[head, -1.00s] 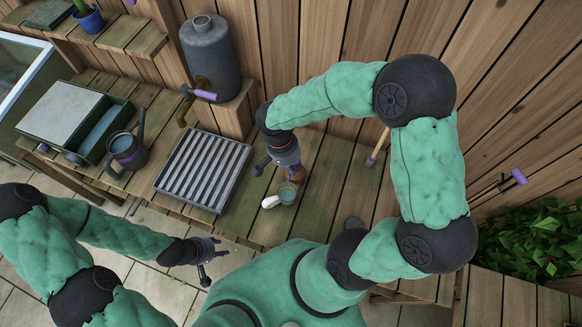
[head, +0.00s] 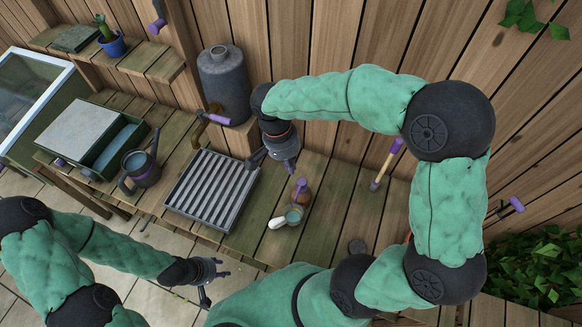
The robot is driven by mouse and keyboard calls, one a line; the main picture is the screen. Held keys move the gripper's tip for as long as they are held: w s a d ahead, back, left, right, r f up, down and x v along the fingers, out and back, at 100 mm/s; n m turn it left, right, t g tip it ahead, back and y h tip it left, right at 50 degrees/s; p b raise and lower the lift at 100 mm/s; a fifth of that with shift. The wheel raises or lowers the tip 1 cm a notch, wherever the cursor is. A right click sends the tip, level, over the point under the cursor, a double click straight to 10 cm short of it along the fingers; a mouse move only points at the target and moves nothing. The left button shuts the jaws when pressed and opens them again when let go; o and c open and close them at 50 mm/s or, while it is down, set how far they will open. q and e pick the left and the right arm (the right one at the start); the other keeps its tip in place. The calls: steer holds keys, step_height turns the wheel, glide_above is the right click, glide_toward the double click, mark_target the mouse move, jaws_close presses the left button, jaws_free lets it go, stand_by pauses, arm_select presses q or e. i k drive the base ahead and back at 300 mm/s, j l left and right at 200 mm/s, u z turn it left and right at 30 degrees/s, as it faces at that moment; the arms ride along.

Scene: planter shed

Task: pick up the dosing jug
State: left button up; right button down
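The dosing jug (head: 292,216) is a small cup with a white handle and greenish-grey contents. It stands upright on the wooden bench, right of the slatted tray. My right gripper (head: 271,167) hangs above and behind it, fingers spread and empty, apart from the jug. My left gripper (head: 216,286) is low at the front edge of the bench, fingers apart and empty, well away from the jug.
A brown bottle with a purple top (head: 301,193) stands close behind the jug. The slatted tray (head: 212,190), a dark watering can (head: 139,168) and a grey tank (head: 222,84) are to the left. A wooden-handled tool (head: 383,168) leans at the right.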

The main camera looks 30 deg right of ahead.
mark_target(293, 213)
steer(key=k, duration=1)
